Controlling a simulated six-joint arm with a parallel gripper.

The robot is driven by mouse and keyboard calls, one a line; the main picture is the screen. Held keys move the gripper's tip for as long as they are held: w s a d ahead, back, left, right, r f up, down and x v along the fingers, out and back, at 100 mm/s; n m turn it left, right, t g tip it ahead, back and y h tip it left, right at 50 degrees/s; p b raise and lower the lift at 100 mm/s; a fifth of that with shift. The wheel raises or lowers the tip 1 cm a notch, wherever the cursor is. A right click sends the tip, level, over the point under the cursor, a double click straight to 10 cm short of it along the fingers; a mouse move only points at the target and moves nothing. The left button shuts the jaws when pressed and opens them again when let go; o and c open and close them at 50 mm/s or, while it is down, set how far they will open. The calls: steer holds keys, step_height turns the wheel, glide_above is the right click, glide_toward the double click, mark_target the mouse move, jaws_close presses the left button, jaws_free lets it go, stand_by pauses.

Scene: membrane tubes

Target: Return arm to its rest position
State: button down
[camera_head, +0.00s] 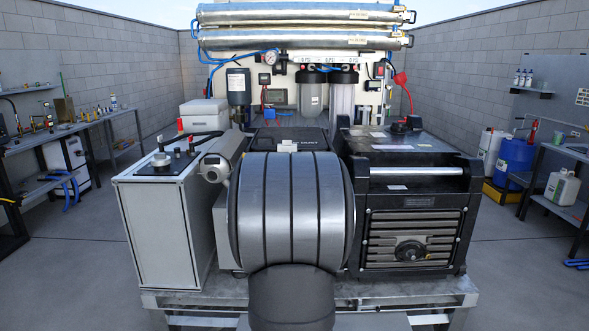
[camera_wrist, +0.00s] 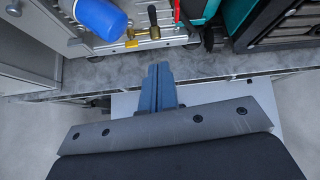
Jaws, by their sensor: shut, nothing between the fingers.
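My gripper (camera_wrist: 160,72) shows in the wrist view with its two blue-grey fingers together and nothing between them. It points toward the metal edge of the equipment platform (camera_wrist: 210,70) and looks apart from everything around it. In the head view my own large grey arm link fills the middle front, and my gripper cannot be made out there. Two long silver membrane tubes, the upper one (camera_head: 300,14) and the lower one (camera_head: 300,40), lie across the top of the equipment frame.
A pale cabinet (camera_head: 160,225) stands left of my arm and a black slatted unit (camera_head: 415,235) right of it. In the wrist view a blue cylinder (camera_wrist: 100,17) and a brass valve (camera_wrist: 153,28) lie beyond my fingers.

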steer(key=shift+a+x, duration=0.25)
steer(key=shift+x, duration=3.75)
steer(key=s+f+t, duration=0.1)
steer(key=s+f, duration=0.3)
steer(key=f, duration=0.8)
steer(key=shift+d, duration=0.2)
steer(key=shift+f, duration=0.1)
